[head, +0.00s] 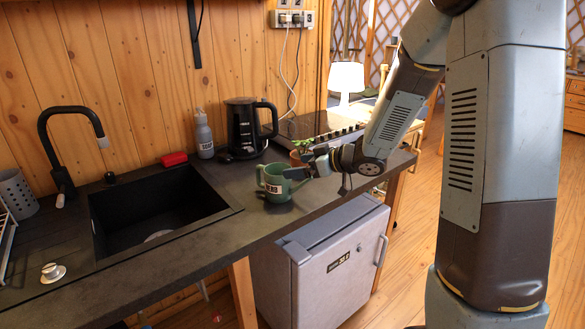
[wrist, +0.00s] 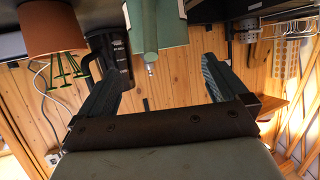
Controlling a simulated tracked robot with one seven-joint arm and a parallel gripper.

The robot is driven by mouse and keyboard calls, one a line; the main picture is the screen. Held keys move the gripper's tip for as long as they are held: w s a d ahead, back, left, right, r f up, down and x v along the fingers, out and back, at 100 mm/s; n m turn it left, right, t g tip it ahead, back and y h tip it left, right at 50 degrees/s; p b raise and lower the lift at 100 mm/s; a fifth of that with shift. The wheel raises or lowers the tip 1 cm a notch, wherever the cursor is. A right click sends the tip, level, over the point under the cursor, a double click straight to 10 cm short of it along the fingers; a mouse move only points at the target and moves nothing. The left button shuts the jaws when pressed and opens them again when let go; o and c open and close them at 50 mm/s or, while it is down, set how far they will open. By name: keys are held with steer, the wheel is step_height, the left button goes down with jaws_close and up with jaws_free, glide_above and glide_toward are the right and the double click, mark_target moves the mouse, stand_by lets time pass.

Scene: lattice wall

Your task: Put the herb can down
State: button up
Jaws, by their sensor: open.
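The herb can (head: 271,184) is a green, mug-like can with a pale label. It stands upright on the dark counter (head: 222,183), near the front edge to the right of the sink. My gripper (head: 307,168) is just right of it at about its height. In the upside-down wrist view, my gripper (wrist: 160,64) shows two spread fingers with nothing between them. The green can (wrist: 158,24) appears beyond the fingertips at the top centre, partly cut off by the frame. I cannot tell how small the gap to the can is.
A potted plant (head: 301,154) in a terracotta pot stands close behind my gripper. A black kettle (head: 246,128), a grey bottle (head: 204,134) and a red object (head: 174,159) stand along the back. The black sink (head: 155,212) is open at left. A grey fridge (head: 322,265) sits below the counter.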

steer(key=s+d+r+m+t+h, duration=0.2)
steer(key=s+d+r+m+h, duration=0.15)
steer(key=d+r+h, duration=0.35)
steer(key=s+d+r+m+t+h, duration=0.25)
steer(key=d+r+m+h, duration=0.2)
steer(key=d+r, duration=0.4)
steer(key=s+f+m+g, duration=0.1)
steer(key=s+m+g, duration=0.2)
steer(key=s, duration=2.1)
steer(key=g, duration=0.3)
steer(key=shift+s, duration=0.4)
steer(key=shift+d+f, duration=0.1)
